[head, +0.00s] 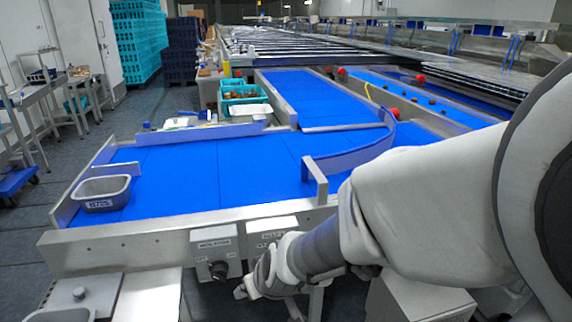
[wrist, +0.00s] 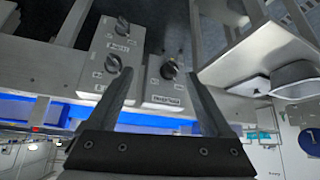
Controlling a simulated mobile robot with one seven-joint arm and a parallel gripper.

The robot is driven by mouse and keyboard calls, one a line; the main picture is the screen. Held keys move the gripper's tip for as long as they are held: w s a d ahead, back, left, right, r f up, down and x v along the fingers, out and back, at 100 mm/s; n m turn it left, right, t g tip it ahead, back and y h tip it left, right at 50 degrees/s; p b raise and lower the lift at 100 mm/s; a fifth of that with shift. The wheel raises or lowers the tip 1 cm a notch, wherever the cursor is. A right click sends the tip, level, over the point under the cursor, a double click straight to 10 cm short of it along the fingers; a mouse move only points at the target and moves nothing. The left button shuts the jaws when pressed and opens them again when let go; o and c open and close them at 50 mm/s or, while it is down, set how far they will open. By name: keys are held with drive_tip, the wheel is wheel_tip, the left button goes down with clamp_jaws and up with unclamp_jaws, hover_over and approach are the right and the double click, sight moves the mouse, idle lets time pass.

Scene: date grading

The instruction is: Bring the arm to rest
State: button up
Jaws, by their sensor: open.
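My arm (head: 430,215) reaches from the right side of the head view across the front of the blue belt table. Beyond the fingertips are the control boxes (wrist: 110,80) with black knobs. One knob (wrist: 169,70) appears between the fingers. I cannot tell how far the fingertips are from the boxes.
A control box with a dark knob (head: 218,270) hangs on the table front. A grey tub (head: 102,194) sits at the left of the blue belt (head: 215,170). A curved blue guide (head: 350,158) crosses the belt. A steel surface (head: 140,300) stands at lower left.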

drive_tip(key=s+d+r+m+h, duration=0.2)
drive_tip(key=s+d+r+m, duration=0.1)
drive_tip(key=s+d+r, duration=0.55)
drive_tip(key=s+d+r+m+h, duration=0.1)
drive_tip(key=s+d+r+m, duration=0.35)
drive_tip(key=d, duration=0.65)
wheel_tip(320, 180, up, 15)
drive_tip(key=n+p, duration=0.1)
drive_tip(key=p, duration=1.3)
drive_tip(key=shift+s+f+n+g, duration=0.15)
drive_tip(key=shift+s+n+g, duration=0.15)
drive_tip(key=shift+n, duration=0.05)
drive_tip(key=shift+f, duration=0.1)
drive_tip(key=c, duration=0.5)
drive_tip(key=shift+d, duration=0.2)
drive_tip(key=shift+c, duration=0.2)
